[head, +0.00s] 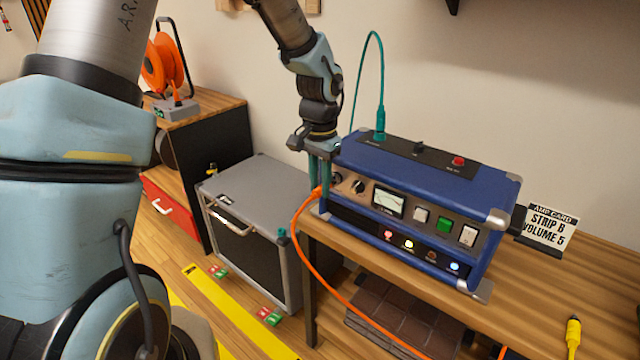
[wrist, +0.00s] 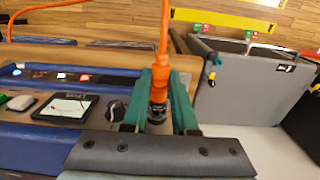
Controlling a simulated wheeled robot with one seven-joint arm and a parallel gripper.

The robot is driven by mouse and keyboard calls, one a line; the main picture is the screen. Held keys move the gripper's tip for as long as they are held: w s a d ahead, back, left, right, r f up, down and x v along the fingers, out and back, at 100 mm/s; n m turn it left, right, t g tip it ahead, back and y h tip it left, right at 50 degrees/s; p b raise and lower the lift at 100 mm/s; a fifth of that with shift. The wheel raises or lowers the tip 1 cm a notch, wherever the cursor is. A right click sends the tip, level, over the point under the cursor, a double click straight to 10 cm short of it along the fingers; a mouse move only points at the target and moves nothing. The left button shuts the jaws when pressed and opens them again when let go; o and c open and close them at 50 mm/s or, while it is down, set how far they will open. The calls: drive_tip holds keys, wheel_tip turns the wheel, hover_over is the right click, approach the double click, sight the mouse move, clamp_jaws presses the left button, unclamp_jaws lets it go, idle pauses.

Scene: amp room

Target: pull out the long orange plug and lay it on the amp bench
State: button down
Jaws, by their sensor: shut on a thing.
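The long orange plug (head: 318,192) is at the left front corner of the blue amp (head: 430,170), with its orange cable (head: 345,295) drooping past the bench front. My gripper (head: 319,185) comes down from above with its teal fingers shut on the plug. In the wrist view, the orange plug (wrist: 160,75) runs between the fingers of my gripper (wrist: 163,100), beside the black knob (wrist: 117,111). A dark part shows at its near end. I cannot tell whether its tip is in a socket.
A teal plug (head: 380,122) with its cable stands in the amp's top. A yellow plug (head: 573,337) lies on the bench's right. A card (head: 548,228) reads "STRIP B VOLUME 5". A grey case (head: 265,195) stands left of the bench; an orange reel (head: 160,65) is behind.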

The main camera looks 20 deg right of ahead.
drive_tip(key=shift+s+a, duration=0.1)
drive_tip(key=shift+s+a+f, duration=0.1)
drive_tip(key=shift+s+a, duration=0.35)
drive_tip(key=shift+a, duration=0.4)
drive_tip(key=shift+s+a+f, duration=0.1)
drive_tip(key=shift+s+a, duration=0.35)
drive_tip(key=shift+a, duration=0.4)
